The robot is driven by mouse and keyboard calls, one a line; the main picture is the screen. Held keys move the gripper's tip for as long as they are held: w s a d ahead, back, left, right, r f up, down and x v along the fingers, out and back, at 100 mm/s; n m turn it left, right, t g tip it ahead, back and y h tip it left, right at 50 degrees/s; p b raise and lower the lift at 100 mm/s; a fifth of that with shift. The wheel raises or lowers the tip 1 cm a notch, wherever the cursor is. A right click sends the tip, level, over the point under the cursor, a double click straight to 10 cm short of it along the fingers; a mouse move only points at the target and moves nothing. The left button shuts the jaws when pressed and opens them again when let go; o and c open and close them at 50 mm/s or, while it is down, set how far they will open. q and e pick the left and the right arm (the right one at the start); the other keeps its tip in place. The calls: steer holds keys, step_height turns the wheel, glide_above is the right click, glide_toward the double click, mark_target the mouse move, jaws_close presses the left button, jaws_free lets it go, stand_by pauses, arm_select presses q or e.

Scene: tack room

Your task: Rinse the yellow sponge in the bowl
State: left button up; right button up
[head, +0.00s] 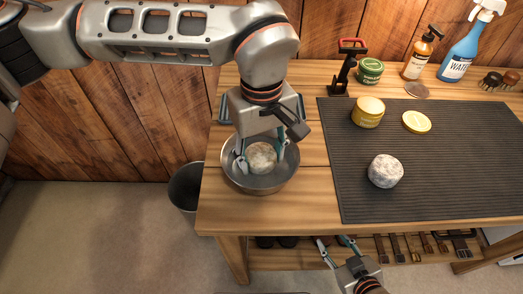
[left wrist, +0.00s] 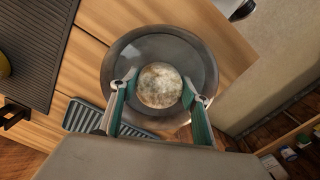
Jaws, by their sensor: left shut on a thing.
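A metal bowl (head: 234,180) stands at the left end of the wooden table. Inside it is a round, mottled, pale yellowish sponge (head: 262,153); the sponge also shows in the left wrist view (left wrist: 160,86), inside the bowl's rim (left wrist: 112,62). My left gripper (head: 261,163) reaches down into the bowl, one finger on each side of the sponge, and is shut on it. My right gripper (head: 335,241) is low at the table's front edge, fingers apart and empty. A second round, greyish-white sponge (head: 385,171) lies on the dark mat.
A ribbed dark mat (head: 440,160) covers the table's right part, with a yellow tin (head: 367,113) and lid (head: 416,122). Behind stand a green tin (head: 370,71), an amber bottle (head: 417,58) and a blue spray bottle (head: 462,55). A bucket (head: 184,189) is left of the table.

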arm_select(q)
steer(key=shift+a, duration=0.35)
arm_select(e)
steer(key=shift+s+f, duration=0.15)
steer(key=shift+s, duration=0.2)
arm_select(q)
steer(key=shift+a, duration=0.25)
steer(key=shift+d, duration=0.25)
arm_select(e)
steer(key=shift+w+r, duration=0.2)
arm_select(q)
steer(key=shift+d, duration=0.35)
arm_select(e)
steer(key=shift+w+a+r, duration=0.1)
steer(key=shift+w+r, duration=0.05)
steer(key=shift+w, duration=0.1)
arm_select(q)
steer(key=shift+d, duration=0.45)
arm_select(e)
steer(key=shift+s, duration=0.15)
arm_select(q)
steer(key=shift+d, duration=0.1)
arm_select(e)
steer(key=shift+s+f, duration=0.1)
steer(key=shift+f, duration=0.1)
steer(key=shift+s+f, duration=0.2)
steer(key=shift+s, duration=0.05)
